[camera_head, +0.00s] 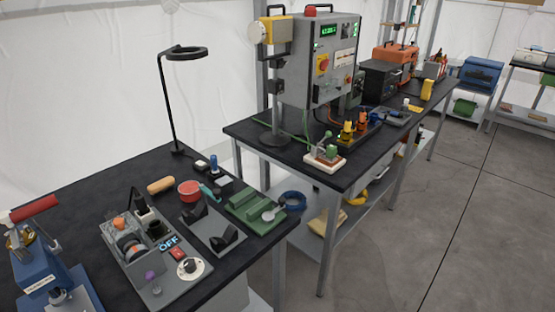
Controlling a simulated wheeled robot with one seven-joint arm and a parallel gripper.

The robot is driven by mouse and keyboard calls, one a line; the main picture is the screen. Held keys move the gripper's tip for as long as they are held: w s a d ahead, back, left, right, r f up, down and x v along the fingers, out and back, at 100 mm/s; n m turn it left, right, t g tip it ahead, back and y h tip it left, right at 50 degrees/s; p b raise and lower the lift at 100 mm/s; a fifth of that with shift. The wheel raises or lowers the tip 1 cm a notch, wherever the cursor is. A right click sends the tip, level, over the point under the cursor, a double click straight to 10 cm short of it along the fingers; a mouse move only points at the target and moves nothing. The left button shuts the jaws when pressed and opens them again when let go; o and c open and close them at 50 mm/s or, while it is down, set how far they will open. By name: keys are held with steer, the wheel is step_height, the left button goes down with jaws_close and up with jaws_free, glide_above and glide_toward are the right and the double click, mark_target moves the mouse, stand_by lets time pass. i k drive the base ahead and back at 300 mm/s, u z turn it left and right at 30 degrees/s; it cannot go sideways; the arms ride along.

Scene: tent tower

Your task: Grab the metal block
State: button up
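I cannot tell for certain which thing is the metal block. My gripper is not in view.
The near workbench (110,176) also holds a green fixture (252,207), a red round container (189,190), a grey control panel (150,262) and a blue vise-like device (45,280). A tall black lamp (166,105) rises behind. Open floor (440,225) lies at right.

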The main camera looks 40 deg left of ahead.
mark_target(225, 184)
steer(key=u, duration=0.45)
steer(key=i, duration=1.1)
steer(key=u, duration=1.7)
steer(key=i, duration=0.7)
steer(key=u, duration=0.65)
